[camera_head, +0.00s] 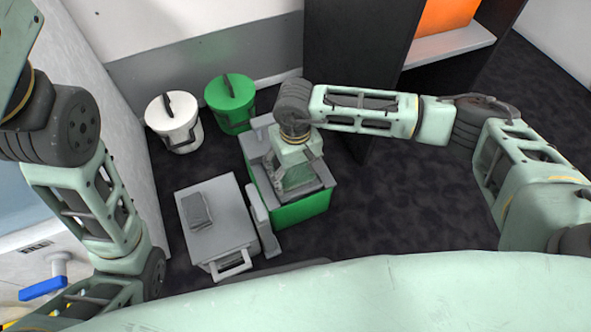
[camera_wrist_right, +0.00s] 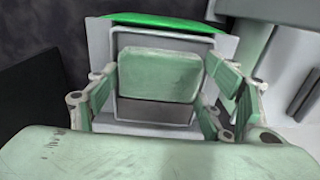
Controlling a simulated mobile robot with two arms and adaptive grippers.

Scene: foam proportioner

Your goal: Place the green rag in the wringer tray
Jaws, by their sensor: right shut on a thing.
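The green rag (camera_wrist_right: 160,75) shows in the right wrist view as a pale green, folded-looking block. My right gripper (camera_wrist_right: 160,97) has its fingers on either side of the rag and is shut on it. The rag is over the grey wringer tray (camera_wrist_right: 155,129), framed by its rim; I cannot tell whether it touches the tray floor. In the head view, my right gripper (camera_head: 298,178) points down over the grey wringer tray (camera_head: 257,146) on the green bucket (camera_head: 303,208), and mostly hides the rag. My left gripper is out of view; only its arm shows at the left.
A white lidded bucket (camera_head: 174,125) and a green lidded bucket (camera_head: 231,106) stand behind. A dark shelf unit (camera_head: 345,60) is close behind my right arm.

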